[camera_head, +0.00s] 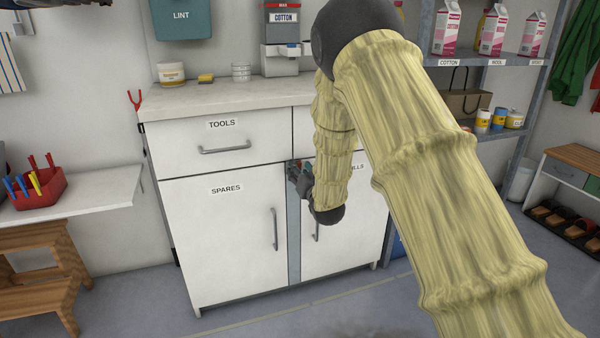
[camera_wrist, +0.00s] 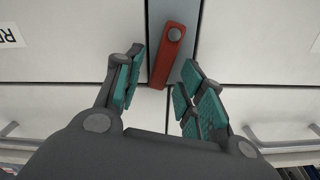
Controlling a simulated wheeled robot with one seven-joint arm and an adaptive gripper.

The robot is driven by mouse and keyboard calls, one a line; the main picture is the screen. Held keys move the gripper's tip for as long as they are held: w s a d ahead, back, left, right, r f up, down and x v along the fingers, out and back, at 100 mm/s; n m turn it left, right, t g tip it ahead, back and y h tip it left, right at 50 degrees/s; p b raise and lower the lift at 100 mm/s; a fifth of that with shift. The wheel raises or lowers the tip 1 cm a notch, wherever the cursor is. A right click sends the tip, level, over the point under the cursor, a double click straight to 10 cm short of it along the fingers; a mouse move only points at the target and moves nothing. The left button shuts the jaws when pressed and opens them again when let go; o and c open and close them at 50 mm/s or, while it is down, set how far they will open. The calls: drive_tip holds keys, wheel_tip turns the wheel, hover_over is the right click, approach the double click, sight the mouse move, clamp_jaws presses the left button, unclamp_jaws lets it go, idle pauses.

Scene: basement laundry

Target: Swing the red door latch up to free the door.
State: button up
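The red latch (camera_wrist: 166,58) shows in the wrist view as a short bar with a round grey pivot near its top end in the picture. It sits on the grey post (camera_wrist: 186,42) between two white doors, slightly tilted, its other end close to a horizontal seam. My gripper (camera_wrist: 163,60) is open, with teal finger pads on both sides of the latch; gaps show at both sides, and contact is not visible. In the head view my gripper (camera_head: 299,174) is at the top of the cabinet's middle post (camera_head: 294,240) and mostly hides the latch.
The cabinet has a SPARES door (camera_head: 225,250), a TOOLS drawer (camera_head: 220,145) and bar handles (camera_head: 275,229) that stick out. A worktop (camera_head: 215,95) overhangs above. At left is a shelf with a red tool caddy (camera_head: 40,188). Floor in front is clear.

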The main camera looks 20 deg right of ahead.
clamp_jaws()
drive_tip(key=shift+a+n+p, duration=0.35)
drive_tip(key=shift+n+p, duration=0.5)
drive_tip(key=shift+a+n+p, duration=0.3)
drive_tip(key=shift+n+p, duration=0.5)
drive_tip(key=shift+n, duration=0.05)
drive_tip(key=shift+o, duration=0.3)
unclamp_jaws()
drive_tip(key=shift+s, duration=0.1)
drive_tip(key=s, duration=1.2)
drive_tip(key=shift+d, duration=0.2)
